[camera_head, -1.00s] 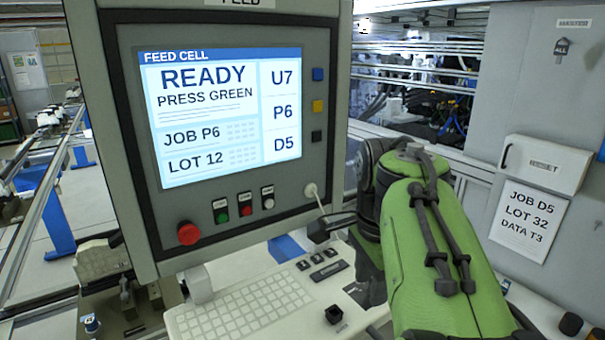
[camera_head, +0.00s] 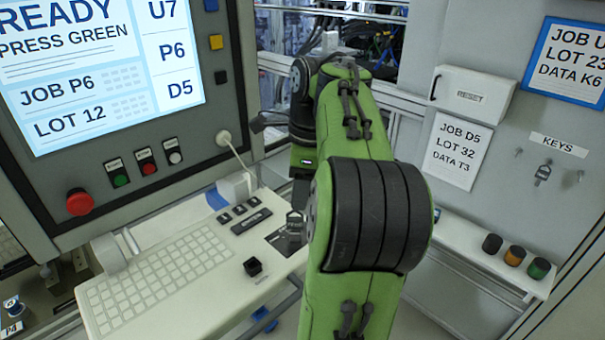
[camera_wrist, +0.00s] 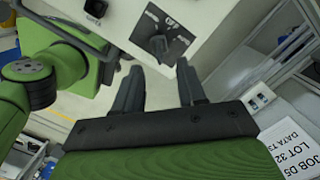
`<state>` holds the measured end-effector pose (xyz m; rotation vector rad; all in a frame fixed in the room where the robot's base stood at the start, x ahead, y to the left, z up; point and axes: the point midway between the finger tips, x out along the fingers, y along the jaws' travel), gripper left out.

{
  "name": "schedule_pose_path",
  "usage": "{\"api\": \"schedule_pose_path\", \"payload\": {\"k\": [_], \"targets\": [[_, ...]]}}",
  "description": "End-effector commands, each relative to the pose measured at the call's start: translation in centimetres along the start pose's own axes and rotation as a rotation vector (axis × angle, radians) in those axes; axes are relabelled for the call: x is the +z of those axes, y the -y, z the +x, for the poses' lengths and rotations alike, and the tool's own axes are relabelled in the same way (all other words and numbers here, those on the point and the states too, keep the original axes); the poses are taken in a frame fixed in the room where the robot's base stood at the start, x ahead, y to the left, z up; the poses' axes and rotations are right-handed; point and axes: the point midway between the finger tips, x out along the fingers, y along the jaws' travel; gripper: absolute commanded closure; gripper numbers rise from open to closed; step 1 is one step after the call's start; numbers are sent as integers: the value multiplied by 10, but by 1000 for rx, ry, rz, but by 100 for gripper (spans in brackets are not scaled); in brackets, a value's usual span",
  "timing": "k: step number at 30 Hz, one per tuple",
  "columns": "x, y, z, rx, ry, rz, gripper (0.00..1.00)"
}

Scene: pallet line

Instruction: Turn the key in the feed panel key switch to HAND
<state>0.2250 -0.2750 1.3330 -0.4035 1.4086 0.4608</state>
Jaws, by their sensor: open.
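The key switch plate (camera_head: 278,240) is a dark square on the light desk, right of the keyboard. A grey key-like piece (camera_head: 294,222) stands up at it, partly hidden by my arm. In the wrist view the dark plate (camera_wrist: 163,34) has light lettering and a dark upright piece at its middle. I cannot read the switch's position. My gripper (camera_wrist: 160,66) is open and empty, its two fingers apart and pointing toward the plate, with a gap before it. In the head view my arm hides most of the gripper.
The feed panel screen (camera_head: 95,75) reads JOB P6, LOT 12. Its red stop button (camera_head: 79,202) and small buttons lie below. A keyboard (camera_head: 155,280) and black knob (camera_head: 253,267) are on the desk. Another key (camera_head: 542,175) hangs under a KEYS label on the right wall.

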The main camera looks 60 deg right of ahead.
Motion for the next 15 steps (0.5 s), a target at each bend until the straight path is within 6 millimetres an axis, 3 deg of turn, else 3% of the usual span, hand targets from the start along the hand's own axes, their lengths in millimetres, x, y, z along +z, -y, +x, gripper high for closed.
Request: {"api": "schedule_pose_path", "payload": {"k": [1,6,10,15], "targets": [[0,0,22,1,-1,-3,60],[0,0,55,0,0,-4,60],[0,0,67,0,0,-3,60],[0,0,69,-1,0,-2,60]]}}
